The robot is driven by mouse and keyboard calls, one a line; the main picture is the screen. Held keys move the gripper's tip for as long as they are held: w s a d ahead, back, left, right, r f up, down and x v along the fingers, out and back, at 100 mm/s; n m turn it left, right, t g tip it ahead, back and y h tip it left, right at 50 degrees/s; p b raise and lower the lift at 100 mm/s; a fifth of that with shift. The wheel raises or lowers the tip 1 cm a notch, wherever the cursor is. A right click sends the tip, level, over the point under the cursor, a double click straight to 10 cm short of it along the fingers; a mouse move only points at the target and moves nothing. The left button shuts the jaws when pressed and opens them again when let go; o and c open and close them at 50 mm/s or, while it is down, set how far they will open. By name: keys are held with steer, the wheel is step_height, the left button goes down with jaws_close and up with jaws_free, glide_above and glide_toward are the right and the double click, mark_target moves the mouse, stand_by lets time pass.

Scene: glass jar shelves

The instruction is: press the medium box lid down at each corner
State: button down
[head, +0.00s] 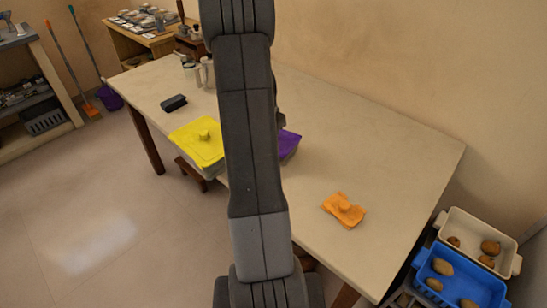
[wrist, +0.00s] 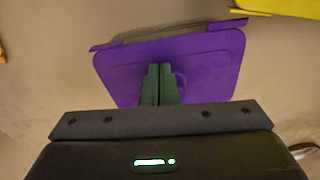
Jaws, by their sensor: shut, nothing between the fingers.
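The purple lid (wrist: 205,65) lies over a greyish box (wrist: 160,32), whose side shows past the lid's far edge in the wrist view. I take this as the medium box. In the head view only the right part of the purple lid (head: 289,142) shows; my arm hides the rest. My gripper (wrist: 159,68) is shut and empty, its green fingertips over the middle of the lid, near the knob. I cannot tell whether they touch it. The fingers partly hide the knob. I cannot tell whether every corner is seated.
A yellow-lidded box (head: 197,143) stands left of the purple one. A dark block (head: 173,103) and jars (head: 208,73) are farther back. Blue (head: 460,284) and white crates stand at the right.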

steer(key=shift+r, duration=0.8)
steer(key=shift+w, duration=0.1)
steer(key=shift+w+a+f, duration=0.1)
steer(key=shift+w+a, duration=0.3)
steer(key=shift+a, duration=0.8)
steer(key=shift+w+a, duration=0.35)
steer(key=shift+a, duration=0.8)
steer(key=shift+w+a+f, duration=0.1)
steer(key=shift+w+a, duration=0.3)
steer(key=shift+a, duration=0.8)
steer(key=shift+s+f+b, duration=0.1)
steer(key=shift+f+b, duration=0.7)
steer(key=shift+f, duration=0.15)
steer(key=shift+r+p, duration=0.65)
steer(key=shift+r, duration=0.45)
steer(key=shift+r, duration=0.1)
